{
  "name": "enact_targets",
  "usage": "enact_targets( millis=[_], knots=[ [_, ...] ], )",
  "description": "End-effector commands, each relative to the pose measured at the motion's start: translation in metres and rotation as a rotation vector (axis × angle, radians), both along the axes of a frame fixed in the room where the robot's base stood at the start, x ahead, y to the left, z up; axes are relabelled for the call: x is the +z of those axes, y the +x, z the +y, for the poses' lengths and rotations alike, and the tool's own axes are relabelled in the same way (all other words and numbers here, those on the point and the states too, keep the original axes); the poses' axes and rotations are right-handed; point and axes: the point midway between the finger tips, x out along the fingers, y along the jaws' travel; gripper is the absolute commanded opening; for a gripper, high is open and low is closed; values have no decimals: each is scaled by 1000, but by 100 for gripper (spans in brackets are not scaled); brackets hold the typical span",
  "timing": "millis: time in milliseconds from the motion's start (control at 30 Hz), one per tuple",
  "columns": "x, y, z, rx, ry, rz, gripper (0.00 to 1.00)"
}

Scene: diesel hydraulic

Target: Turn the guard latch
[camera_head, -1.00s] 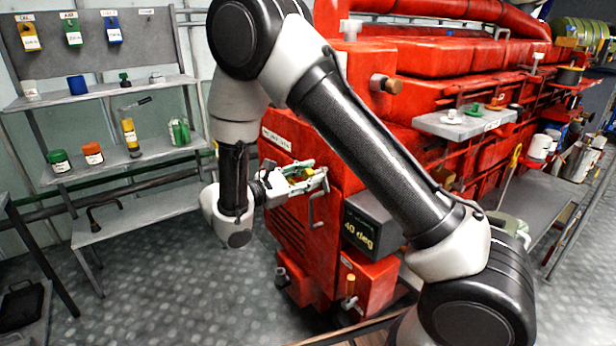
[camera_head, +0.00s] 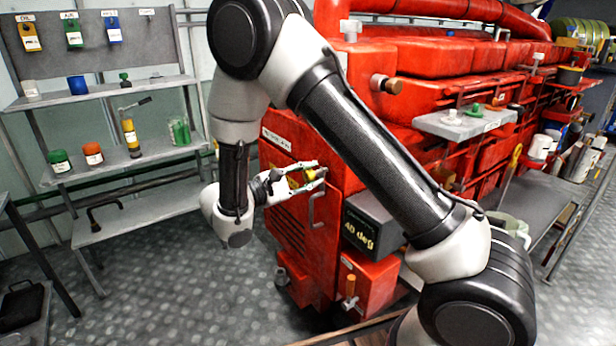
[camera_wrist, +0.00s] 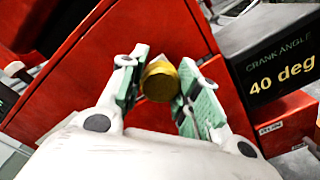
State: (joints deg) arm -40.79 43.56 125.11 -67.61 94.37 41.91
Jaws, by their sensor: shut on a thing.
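The guard latch (camera_wrist: 160,80) is a yellow, brass-coloured knob on the red guard panel (camera_wrist: 95,70) of the engine. My gripper (camera_wrist: 158,88) is around it, with a green-padded finger on each side, shut on the knob. In the head view my gripper (camera_head: 318,174) reaches from the left to the red panel's front face, and a little of the yellow latch (camera_head: 311,176) shows between the fingers. The fingers partly hide the latch, and its exact turned angle is hard to tell.
A dark box reading "40 deg" (camera_head: 372,226) sits right of the panel. A grey handle (camera_head: 318,208) is just below my gripper. A valve with an orange knob (camera_head: 350,285) is lower down. Shelves (camera_head: 130,160) with small containers stand left; floor between is open.

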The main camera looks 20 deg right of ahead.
Motion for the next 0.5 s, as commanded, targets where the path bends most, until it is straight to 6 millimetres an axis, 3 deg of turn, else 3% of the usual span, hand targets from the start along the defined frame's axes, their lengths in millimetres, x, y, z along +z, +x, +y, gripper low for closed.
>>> enact_targets(
  millis=[233,267,300,400,500],
  knots=[
    [-1,0,0,0,1,1,8],
    [-1,0,0,0,1,1,34],
    [-1,0,0,0,1,1,41],
    [0,0,0,-1,0,1,54],
    [0,0,0,0,0,1,54]
  ],
)
